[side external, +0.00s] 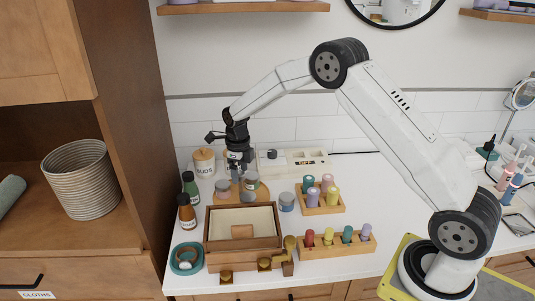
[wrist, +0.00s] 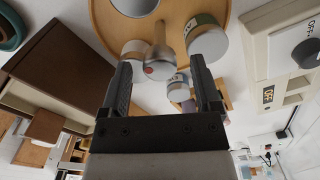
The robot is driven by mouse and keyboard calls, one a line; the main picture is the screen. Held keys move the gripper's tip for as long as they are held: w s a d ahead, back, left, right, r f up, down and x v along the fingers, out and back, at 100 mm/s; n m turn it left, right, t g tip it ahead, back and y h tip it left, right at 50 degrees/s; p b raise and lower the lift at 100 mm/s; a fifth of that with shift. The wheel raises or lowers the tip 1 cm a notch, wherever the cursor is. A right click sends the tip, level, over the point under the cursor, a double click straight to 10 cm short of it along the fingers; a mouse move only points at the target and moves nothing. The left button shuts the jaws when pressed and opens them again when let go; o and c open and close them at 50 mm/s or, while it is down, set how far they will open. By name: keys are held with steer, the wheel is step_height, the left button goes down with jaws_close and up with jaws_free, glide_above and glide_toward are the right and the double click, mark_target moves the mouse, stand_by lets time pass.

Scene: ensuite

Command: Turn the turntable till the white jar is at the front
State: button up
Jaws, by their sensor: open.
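The round wooden turntable (side external: 219,199) stands behind the brown box and fills the top of the wrist view (wrist: 108,28). A grey post with a rounded end and a red dot (wrist: 158,66) rises from it. Around it are a white-topped jar (wrist: 135,48), a jar with a green band (wrist: 207,38), and a pale round-topped item (wrist: 135,4) cut by the frame edge. I cannot tell for sure which is the white jar. My gripper (side external: 238,172) is open above the turntable; its fingers (wrist: 161,72) flank the post without visibly closing on it.
The brown open box (side external: 240,242) stands in front of the turntable, with two bottles (side external: 187,210) at left. A switch box (side external: 292,161) stands behind. A blue-grey jar (side external: 287,202) and wooden peg racks (side external: 320,202) are at right.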

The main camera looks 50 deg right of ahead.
steer(key=shift+r, duration=3.85)
steer(key=shift+s, duration=0.1)
steer(key=s+a+f+n+t, duration=0.1)
steer(key=s+a+n, duration=0.2)
steer(key=s+n, duration=1)
steer(key=s+a+n+t, duration=0.1)
steer(key=s+a+n, duration=0.2)
steer(key=s+n, duration=1)
steer(key=n, duration=0.6)
steer(key=shift+f+t, duration=0.3)
steer(key=shift+f, duration=0.05)
steer(key=shift+w, duration=0.1)
